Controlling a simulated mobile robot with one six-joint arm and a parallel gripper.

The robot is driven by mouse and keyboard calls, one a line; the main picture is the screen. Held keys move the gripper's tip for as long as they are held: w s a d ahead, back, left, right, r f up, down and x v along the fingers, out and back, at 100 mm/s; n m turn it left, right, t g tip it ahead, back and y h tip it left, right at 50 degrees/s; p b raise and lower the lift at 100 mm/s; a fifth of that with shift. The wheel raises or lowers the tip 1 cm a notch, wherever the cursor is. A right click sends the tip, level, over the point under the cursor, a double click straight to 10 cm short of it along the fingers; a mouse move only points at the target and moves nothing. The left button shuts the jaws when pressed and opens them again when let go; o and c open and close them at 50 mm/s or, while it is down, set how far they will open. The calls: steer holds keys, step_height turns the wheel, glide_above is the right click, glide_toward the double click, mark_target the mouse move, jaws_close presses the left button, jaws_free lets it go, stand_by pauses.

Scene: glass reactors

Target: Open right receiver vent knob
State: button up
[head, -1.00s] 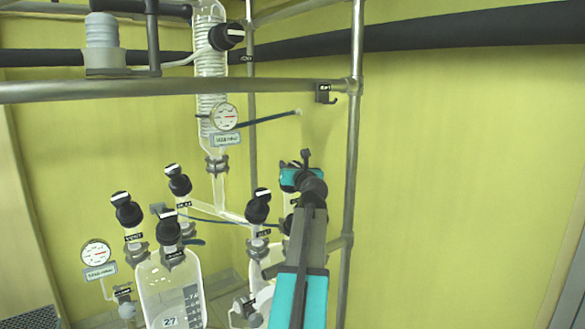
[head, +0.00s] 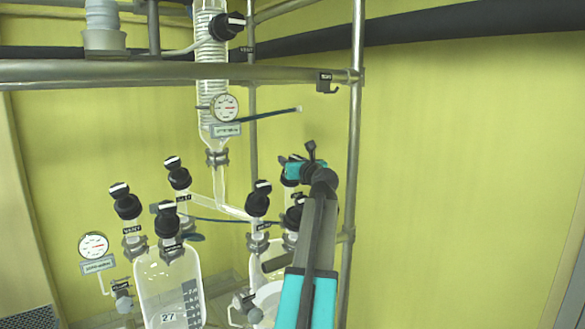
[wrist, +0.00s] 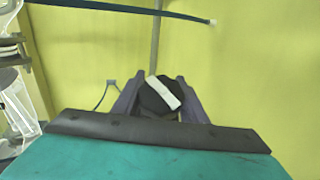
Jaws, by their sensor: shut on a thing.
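My gripper (head: 290,170) is at the right receiver (head: 268,293), seen from behind in the head view. In the wrist view its two dark fingers (wrist: 161,100) are shut on a black knob (wrist: 158,97) with a white bar on top. The bar lies diagonally, from upper left to lower right. In the head view my gripper and arm cover most of this knob and part of the receiver. Its label cannot be read, so I cannot confirm from the picture that it is the vent knob.
Another black knob (head: 259,198) stands just left of my gripper. The left receiver (head: 168,285) and several knobs are further left. A steel post (head: 352,150) rises close to the right of my arm. A hose end (head: 298,109) is above the gripper.

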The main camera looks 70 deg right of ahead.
steer(key=shift+w+a+f+n+t+y+b, duration=0.15)
steer(key=shift+n+t+y+b, duration=0.55)
steer(key=shift+n+y+b, duration=0.4)
steer(key=shift+w+f+n+t+y+b, duration=0.15)
steer(key=shift+n+t+y+b, duration=0.6)
steer(key=shift+n, duration=0.55)
steer(key=shift+a+n+t+y+b, duration=0.25)
steer(key=shift+n+t+y, duration=0.1)
steer(key=shift+n+y, duration=0.55)
steer(key=shift+a+n+t+y+b, duration=0.25)
steer(key=shift+n+t+y, duration=0.05)
steer(key=shift+n+y, duration=0.6)
steer(key=shift+w, duration=0.1)
steer(key=o, duration=1.1)
steer(key=shift+r, duration=0.1)
steer(key=shift+c, duration=0.2)
steer(key=shift+r, duration=0.15)
steer(key=shift+r, duration=0.35)
steer(key=shift+r+b, duration=0.75)
steer(key=shift+r, duration=0.4)
steer(key=s+a+r+b, duration=0.1)
steer(key=s+a+b, duration=0.3)
steer(key=a, duration=1.1)
steer(key=shift+s+r, duration=0.35)
steer(key=shift+s, duration=0.8)
